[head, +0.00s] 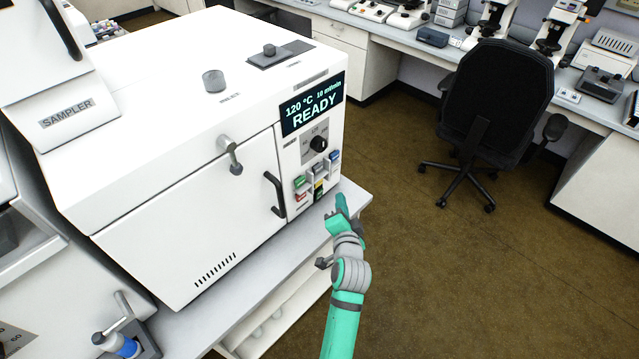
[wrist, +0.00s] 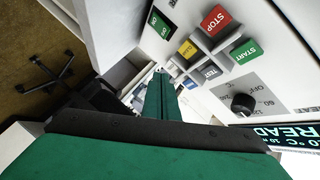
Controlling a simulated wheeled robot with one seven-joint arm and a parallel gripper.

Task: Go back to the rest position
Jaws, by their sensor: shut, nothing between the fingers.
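My gripper (head: 342,204) is at the end of my green and grey arm, in front of the right part of the white instrument (head: 190,190). It is shut and empty. In the wrist view its green fingers (wrist: 162,97) are together, pointing past the button panel. A black dial (head: 318,143) sits above the buttons in the head view. The display (head: 313,104) reads "120 °C 10 ml/min READY". I cannot tell whether the fingertips touch anything.
The instrument stands on a grey bench (head: 352,196) whose edge runs beneath my gripper. A black office chair (head: 497,105) stands to the right. A far bench (head: 440,52) carries microscopes and small devices. The brown floor (head: 430,260) to the right of my arm is clear.

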